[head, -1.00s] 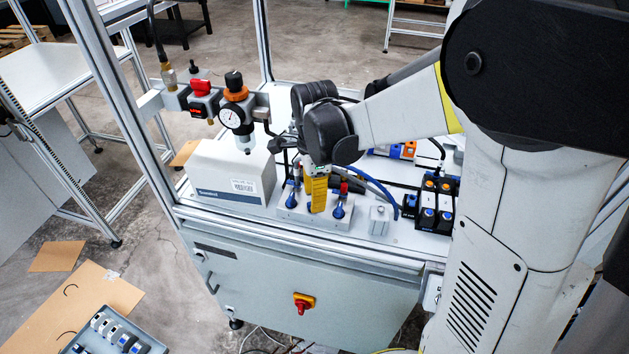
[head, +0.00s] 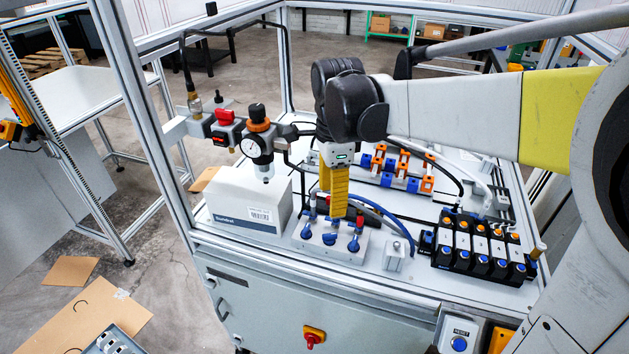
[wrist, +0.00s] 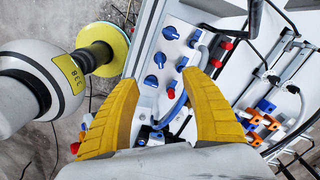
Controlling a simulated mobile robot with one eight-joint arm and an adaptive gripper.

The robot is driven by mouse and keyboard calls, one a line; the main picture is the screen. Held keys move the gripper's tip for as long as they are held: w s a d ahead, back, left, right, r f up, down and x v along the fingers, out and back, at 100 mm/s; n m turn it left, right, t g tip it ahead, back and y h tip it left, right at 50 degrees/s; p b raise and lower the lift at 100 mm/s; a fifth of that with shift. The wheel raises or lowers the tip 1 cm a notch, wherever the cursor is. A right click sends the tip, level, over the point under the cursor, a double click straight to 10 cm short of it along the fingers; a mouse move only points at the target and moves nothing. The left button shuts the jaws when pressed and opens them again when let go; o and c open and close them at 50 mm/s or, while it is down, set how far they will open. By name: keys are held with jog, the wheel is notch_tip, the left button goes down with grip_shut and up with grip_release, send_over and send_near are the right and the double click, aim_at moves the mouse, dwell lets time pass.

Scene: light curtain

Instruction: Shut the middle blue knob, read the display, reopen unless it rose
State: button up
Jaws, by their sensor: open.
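Three blue knobs sit in a row on a grey block (head: 352,255). The middle blue knob (head: 329,238) shows in the head view, and in the wrist view (wrist: 159,58) it lies between its two neighbours, ahead of the fingers. My gripper (head: 338,212) has yellow fingers above the block. In the wrist view my gripper (wrist: 162,80) is open, with nothing between its fingers and a gap to the middle knob. A dark block with a red face (head: 220,140) sits by a round gauge (head: 251,147); no reading is legible on either.
A white box (head: 245,200) stands left of the knob block. A small grey box (head: 393,256) and a black valve bank (head: 480,250) stand to the right. Blue tubing (head: 385,215) curves behind the knobs. A frame post (head: 135,130) rises at the left.

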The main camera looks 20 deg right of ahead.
aim_at(330, 234)
notch_tip(330, 234, down, 12)
jog(key=n, duration=1.7)
jog(key=shift+n+b, duration=0.3)
jog(key=c, duration=1.2)
